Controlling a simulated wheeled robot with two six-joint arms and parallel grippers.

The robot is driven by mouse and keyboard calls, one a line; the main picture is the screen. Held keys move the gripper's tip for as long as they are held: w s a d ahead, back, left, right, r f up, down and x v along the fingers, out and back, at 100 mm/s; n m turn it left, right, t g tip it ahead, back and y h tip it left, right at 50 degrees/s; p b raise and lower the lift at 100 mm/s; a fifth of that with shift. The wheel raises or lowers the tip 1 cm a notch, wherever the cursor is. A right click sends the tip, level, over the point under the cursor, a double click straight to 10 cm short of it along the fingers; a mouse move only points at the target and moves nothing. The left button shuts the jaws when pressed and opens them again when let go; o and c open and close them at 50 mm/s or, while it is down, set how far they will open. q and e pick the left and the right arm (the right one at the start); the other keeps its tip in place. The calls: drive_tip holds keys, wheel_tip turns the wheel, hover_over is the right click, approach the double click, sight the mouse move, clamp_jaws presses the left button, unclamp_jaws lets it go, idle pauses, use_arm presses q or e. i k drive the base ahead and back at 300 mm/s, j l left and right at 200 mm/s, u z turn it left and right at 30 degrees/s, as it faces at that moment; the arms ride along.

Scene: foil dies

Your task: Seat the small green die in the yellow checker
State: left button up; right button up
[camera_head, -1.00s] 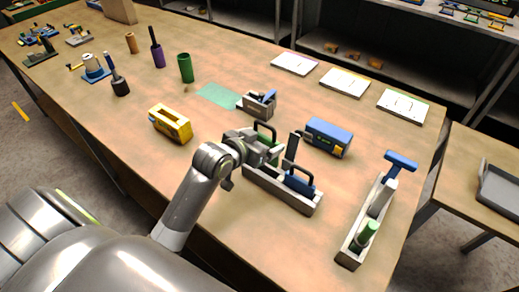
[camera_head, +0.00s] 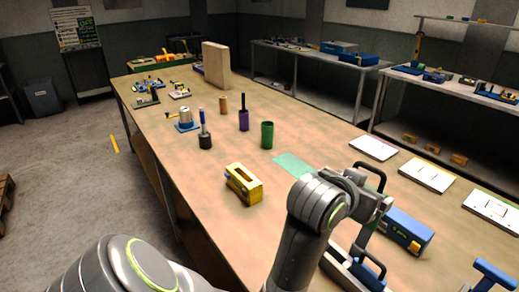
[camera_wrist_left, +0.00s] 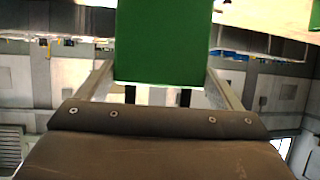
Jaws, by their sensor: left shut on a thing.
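My left gripper (camera_head: 378,203) is shut on the green die (camera_wrist_left: 158,42), whose green block fills the space between the fingers in the left wrist view. In the head view, a dark loop handle stands up at the gripper, and the wrist hides most of the die. The yellow checker (camera_head: 243,186) sits on the table to the left of my left gripper, apart from it, with an opening in its top. My right gripper is not in view.
A blue box (camera_head: 405,232) stands right of my gripper. A rack with a blue die (camera_head: 369,266) lies below it, partly hidden. Green (camera_head: 267,135) and purple (camera_head: 244,120) cylinders stand behind the checker.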

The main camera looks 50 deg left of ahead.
sight(244, 182)
drive_tip(key=k+j+u, duration=0.1)
drive_tip(key=k+u, duration=0.35)
drive_tip(key=i+j+u, duration=0.2)
drive_tip(key=u, duration=0.2)
drive_tip(key=i+j+u, duration=0.25)
drive_tip(key=u, duration=0.15)
drive_tip(key=i+j+z, duration=0.3)
drive_tip(key=z, duration=0.15)
drive_tip(key=i+j+z, duration=0.25)
drive_tip(key=j+z, duration=0.15)
drive_tip(key=j, duration=0.2)
